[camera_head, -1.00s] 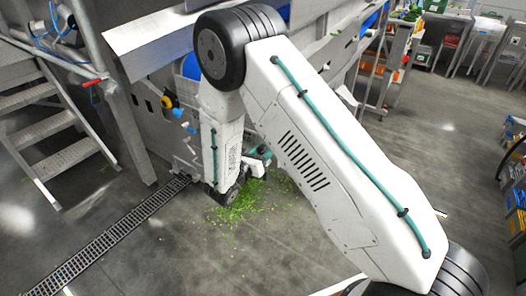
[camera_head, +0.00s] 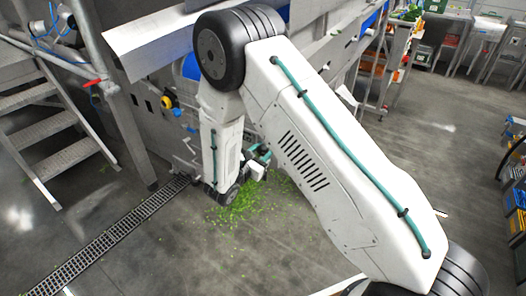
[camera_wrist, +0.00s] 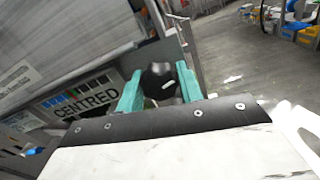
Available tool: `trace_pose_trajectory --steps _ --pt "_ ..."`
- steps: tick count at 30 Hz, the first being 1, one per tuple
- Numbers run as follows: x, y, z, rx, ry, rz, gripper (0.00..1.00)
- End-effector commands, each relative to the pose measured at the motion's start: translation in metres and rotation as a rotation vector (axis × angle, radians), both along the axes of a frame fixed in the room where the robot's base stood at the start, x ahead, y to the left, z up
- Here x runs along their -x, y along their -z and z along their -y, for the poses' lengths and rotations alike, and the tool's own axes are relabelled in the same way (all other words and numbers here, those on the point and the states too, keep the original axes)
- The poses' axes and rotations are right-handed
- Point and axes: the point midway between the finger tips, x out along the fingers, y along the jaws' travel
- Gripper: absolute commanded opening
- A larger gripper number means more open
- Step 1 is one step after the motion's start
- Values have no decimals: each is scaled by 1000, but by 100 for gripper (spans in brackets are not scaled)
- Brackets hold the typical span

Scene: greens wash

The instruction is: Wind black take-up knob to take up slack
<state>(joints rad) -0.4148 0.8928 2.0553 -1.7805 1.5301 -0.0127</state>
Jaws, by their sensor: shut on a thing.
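The black take-up knob (camera_wrist: 159,82) shows in the wrist view between the two teal fingers of my gripper (camera_wrist: 158,88). The fingers are shut on it, one on each side, and a pale mark shows on the knob's face. In the head view my gripper (camera_head: 262,153) is small and low beside the machine, above the green scraps on the floor. There my arm hides the knob and much of the machine's side.
A panel with the letters "CENTRED" (camera_wrist: 86,97) is on the machine left of the knob. Metal steps (camera_head: 50,130) stand at the left, and a floor drain grate (camera_head: 118,238) runs beside the machine. Green scraps (camera_head: 240,203) lie below my wrist. Open floor lies to the right.

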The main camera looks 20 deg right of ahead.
Motion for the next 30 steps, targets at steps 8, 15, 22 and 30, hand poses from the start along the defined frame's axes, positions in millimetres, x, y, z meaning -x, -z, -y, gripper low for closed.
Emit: trace_pose_trajectory --steps 8,15,22,30 --pt "0 0 -1 -102 -1 139 14" --pt "0 0 -1 -149 -1 203 14" --pt "0 0 -1 -162 -1 221 14" --pt "-1 0 -1 -161 -1 220 14"
